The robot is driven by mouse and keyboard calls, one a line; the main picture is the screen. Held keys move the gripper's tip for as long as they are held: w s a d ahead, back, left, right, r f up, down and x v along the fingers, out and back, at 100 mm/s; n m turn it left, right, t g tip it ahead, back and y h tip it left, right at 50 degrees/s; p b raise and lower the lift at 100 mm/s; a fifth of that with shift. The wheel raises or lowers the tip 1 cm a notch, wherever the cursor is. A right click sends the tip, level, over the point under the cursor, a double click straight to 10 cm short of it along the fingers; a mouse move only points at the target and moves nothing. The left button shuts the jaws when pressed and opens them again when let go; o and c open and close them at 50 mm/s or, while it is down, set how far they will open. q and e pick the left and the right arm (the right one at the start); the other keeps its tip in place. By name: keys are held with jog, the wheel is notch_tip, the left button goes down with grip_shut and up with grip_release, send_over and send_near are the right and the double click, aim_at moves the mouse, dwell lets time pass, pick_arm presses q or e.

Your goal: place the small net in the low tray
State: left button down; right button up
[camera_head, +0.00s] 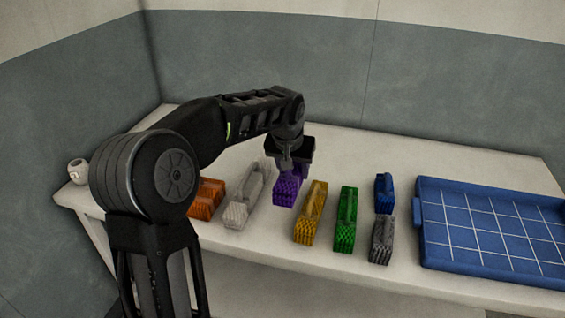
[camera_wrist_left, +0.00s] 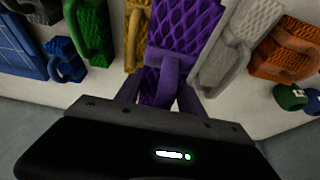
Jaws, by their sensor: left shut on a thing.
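A purple net bundle (camera_head: 286,191) with a looped handle lies in the row on the table. My left gripper (camera_head: 289,168) reaches down over it and is shut on its handle; the bundle also fills the upper middle of the left wrist view (camera_wrist_left: 186,24). The smallest net bundle in view is blue (camera_head: 384,194), at the right of the row, apart from the gripper; it also shows in the left wrist view (camera_wrist_left: 66,62). The low blue tray (camera_head: 426,237) with a white grid floor is at the right and looks empty. My right gripper is not in view.
Orange (camera_head: 206,197), white (camera_head: 246,202), yellow (camera_head: 310,213), green (camera_head: 345,219) and grey (camera_head: 382,241) bundles lie close around the purple one. A small white object (camera_head: 78,171) stands at the table's left end. The table's back right is clear.

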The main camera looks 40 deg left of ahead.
pick_arm(q)
jog(key=d+r+m+p, duration=0.1)
jog(key=d+r+p, duration=0.5)
jog(key=d, duration=0.3)
jog(key=s+d+r+m+h+p, duration=0.1)
jog(key=d+r+m+p, duration=0.1)
jog(key=d+r+p, duration=0.4)
jog(key=d+p, duration=0.2)
jog(key=d, duration=0.2)
jog(key=shift+r+m, duration=0.2)
jog(key=shift+m, duration=0.1)
